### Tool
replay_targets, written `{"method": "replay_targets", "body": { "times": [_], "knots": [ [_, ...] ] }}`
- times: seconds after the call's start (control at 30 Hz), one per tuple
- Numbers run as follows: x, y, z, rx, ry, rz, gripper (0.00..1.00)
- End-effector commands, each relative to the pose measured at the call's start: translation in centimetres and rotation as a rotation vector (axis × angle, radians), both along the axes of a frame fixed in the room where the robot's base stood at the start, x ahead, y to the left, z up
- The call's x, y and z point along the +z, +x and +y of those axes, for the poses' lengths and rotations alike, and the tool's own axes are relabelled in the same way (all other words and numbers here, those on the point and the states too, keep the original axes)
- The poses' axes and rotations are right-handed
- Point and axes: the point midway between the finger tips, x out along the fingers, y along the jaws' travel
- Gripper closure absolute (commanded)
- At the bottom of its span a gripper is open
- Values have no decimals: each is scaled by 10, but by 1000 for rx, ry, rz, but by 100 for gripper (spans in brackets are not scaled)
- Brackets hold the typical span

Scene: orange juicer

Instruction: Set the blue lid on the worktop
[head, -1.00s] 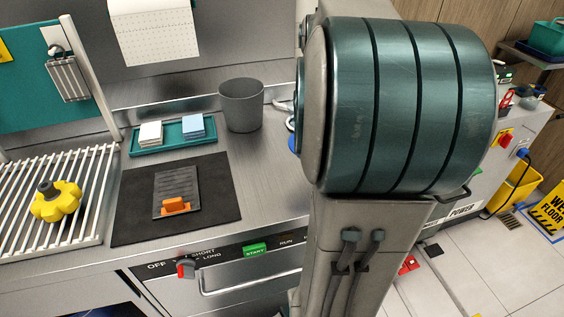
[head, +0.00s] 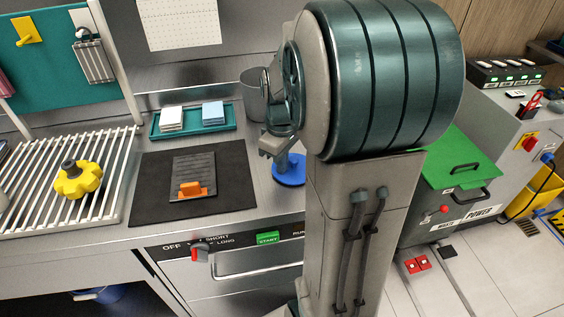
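The blue lid (head: 289,172) is a round blue disc with an upright stem, at the right end of the worktop (head: 240,134), just left of my arm. My gripper (head: 277,147) is directly above the disc, with the stem running up between its grey fingers. It appears shut on the stem; the grip is partly hidden by the arm. The lid's right edge is hidden behind my arm. I cannot tell whether its underside touches the worktop.
A grey bin (head: 253,92) stands behind my gripper. Left of the lid are a black mat (head: 135,188) with a grater-like plate, a teal tray (head: 157,134) and a rack (head: 112,200) with a yellow knob (head: 78,180). A green-topped machine (head: 445,165) stands to the right.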

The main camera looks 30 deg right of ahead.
Motion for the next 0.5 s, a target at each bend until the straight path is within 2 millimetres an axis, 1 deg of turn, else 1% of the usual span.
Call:
{"method": "replay_targets", "body": {
  "times": [0.17, 0.2, 0.27, 0.3, 0.37, 0.4, 0.47, 0.5],
  "knots": [
    [-1, 0, 0, 0, -1, 0, 100],
    [-1, 0, 0, 0, 0, 0, 96],
    [-1, 0, 0, 0, -1, 0, 80],
    [-1, 0, 0, 0, -1, 0, 69],
    [-1, 0, 0, 0, -1, 0, 52],
    [-1, 0, 0, 0, -1, 0, 41],
    [-1, 0, 0, 0, -1, 0, 24],
    [-1, 0, 0, 0, -1, 0, 13]
  ]
}}
